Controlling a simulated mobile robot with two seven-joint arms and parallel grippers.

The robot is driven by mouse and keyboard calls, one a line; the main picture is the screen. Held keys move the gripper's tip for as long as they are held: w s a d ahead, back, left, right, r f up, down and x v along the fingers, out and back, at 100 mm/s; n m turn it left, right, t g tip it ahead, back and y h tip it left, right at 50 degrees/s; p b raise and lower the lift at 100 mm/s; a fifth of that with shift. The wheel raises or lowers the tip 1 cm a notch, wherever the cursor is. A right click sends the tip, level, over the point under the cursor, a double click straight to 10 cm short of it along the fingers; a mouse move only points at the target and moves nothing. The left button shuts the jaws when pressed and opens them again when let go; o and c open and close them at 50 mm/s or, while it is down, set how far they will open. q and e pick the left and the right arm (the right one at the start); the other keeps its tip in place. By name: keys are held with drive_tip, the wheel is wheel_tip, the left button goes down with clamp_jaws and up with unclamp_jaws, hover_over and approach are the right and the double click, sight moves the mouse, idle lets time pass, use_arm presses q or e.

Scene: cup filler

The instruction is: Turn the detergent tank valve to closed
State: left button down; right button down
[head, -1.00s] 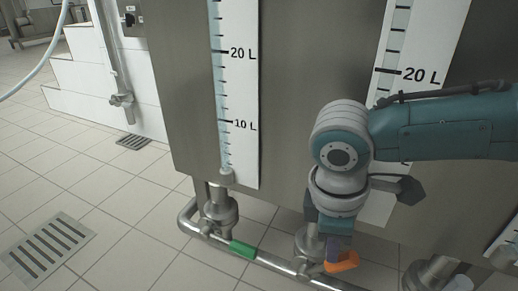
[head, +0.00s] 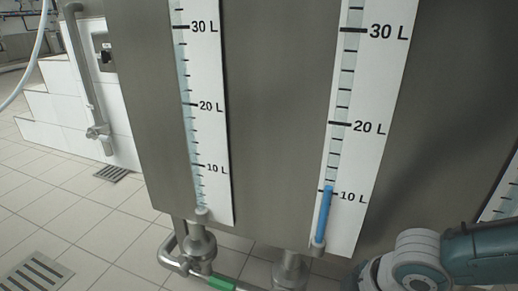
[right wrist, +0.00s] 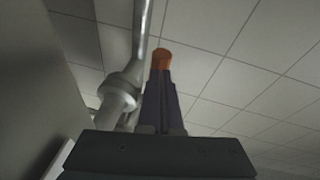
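In the right wrist view my right gripper (right wrist: 162,58) has dark fingers together, with orange at their ends. No gap shows between them. A steel pipe and its thick fitting (right wrist: 118,98) stand just left of the fingers; I cannot tell if they touch. In the head view a steel tank (head: 270,120) carries a left level gauge (head: 208,110) and a right gauge (head: 352,130) with blue liquid to about 10 L. Valve fittings stand below the left gauge (head: 200,248) and the right gauge (head: 291,268). No tank label or valve handle is clear. My left gripper is out of view.
A horizontal pipe with a green band (head: 221,283) runs low under the tank. White tiled steps (head: 60,110) stand at the left. The tiled floor between the drain grate (head: 35,272) and the tank is clear.

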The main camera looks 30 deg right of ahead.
drive_tip(key=shift+s+d+f, duration=0.2)
drive_tip(key=shift+s+f, duration=0.1)
drive_tip(key=shift+f, duration=0.3)
drive_tip(key=shift+s+d+f+b, duration=0.15)
drive_tip(key=shift+s+f+b, duration=0.05)
drive_tip(key=shift+s+b, duration=0.1)
drive_tip(key=shift+s+d+f, duration=0.1)
drive_tip(key=shift+f, duration=0.05)
drive_tip(key=s+d+p+v, duration=0.1)
drive_tip(key=s+p+v, duration=0.1)
drive_tip(key=p+v, duration=1)
drive_tip(key=shift+d, duration=0.35)
drive_tip(key=shift+s, duration=0.1)
idle(0.8)
